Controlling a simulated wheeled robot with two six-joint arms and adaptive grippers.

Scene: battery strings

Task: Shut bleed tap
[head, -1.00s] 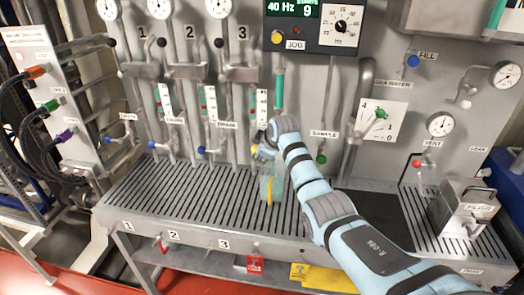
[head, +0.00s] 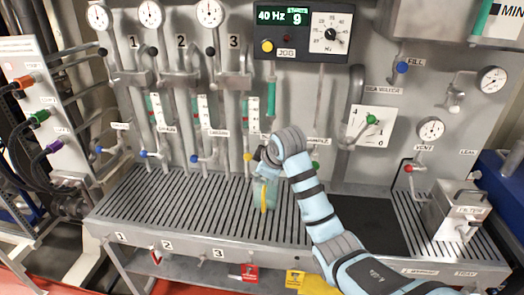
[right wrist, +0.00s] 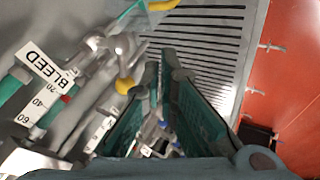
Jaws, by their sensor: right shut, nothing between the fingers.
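The bleed tap's yellow knob (head: 247,157) is at the lower end of the fourth pipe, just left of my right gripper. It also shows in the right wrist view (right wrist: 124,85), near the BLEED label (right wrist: 44,66). My right gripper (head: 262,165) is shut and empty. In the right wrist view its dark green fingers (right wrist: 160,72) are beside the yellow knob, with a gap between. The tap's exact handle angle is hard to tell. My left gripper is out of view.
The slatted grating (head: 180,200) spans the front of the bench. Blue-knobbed taps (head: 194,158) are left of the bleed tap. A green sample knob (head: 315,166) is close behind my right arm. A metal filter box (head: 455,210) stands at the right.

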